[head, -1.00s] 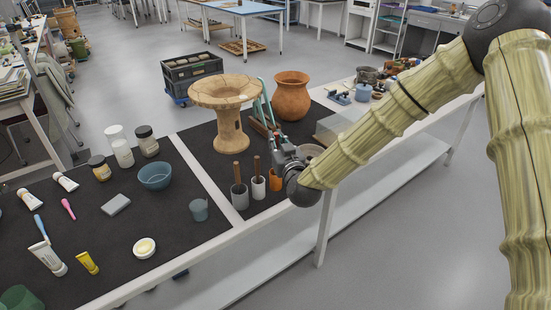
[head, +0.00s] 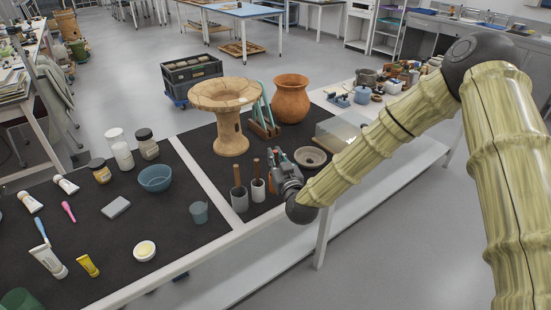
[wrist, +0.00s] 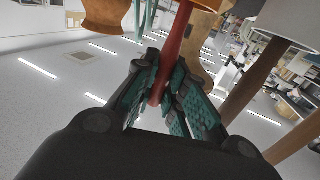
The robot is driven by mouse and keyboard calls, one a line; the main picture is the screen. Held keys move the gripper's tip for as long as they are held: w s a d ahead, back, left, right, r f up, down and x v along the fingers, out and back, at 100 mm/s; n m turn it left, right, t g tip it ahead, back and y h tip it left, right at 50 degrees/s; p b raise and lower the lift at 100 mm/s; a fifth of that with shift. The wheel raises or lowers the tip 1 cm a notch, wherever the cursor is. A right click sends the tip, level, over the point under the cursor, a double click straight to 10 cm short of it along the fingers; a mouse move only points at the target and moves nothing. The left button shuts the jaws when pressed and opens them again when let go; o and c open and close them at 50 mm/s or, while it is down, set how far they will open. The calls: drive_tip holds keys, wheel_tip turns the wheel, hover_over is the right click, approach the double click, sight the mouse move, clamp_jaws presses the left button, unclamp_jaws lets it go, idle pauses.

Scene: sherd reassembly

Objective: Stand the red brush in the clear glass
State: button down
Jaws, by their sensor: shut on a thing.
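The red brush (wrist: 178,45) shows in the wrist view as a red handle between my fingers. Its far end meets an orange cup (wrist: 200,4) at the top edge; its bristles cannot be made out. My gripper (wrist: 163,88) is shut on the handle. In the head view my gripper (head: 276,162) is at the front edge of the dark mat, right of the white cup, and hides most of the brush and orange cup. What appears to be the clear glass (head: 199,212), a small bluish see-through tumbler, stands empty-looking to the left, near the front edge.
A dark grey cup (head: 239,199) and a white cup (head: 258,191), each with a brown handle upright, stand between my gripper and the glass. A pale divider (head: 205,178) crosses there. A pedestal vessel (head: 231,130) and clay pot (head: 291,100) stand behind. A blue bowl (head: 155,178) lies left.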

drive_tip(key=shift+f, duration=0.2)
drive_tip(key=c, duration=1.5)
unclamp_jaws()
drive_tip(key=shift+r, duration=0.1)
drive_tip(key=shift+r, duration=0.15)
drive_tip(key=b+v, duration=0.1)
drive_tip(key=v, duration=1.1)
drive_tip(key=shift+b, duration=0.3)
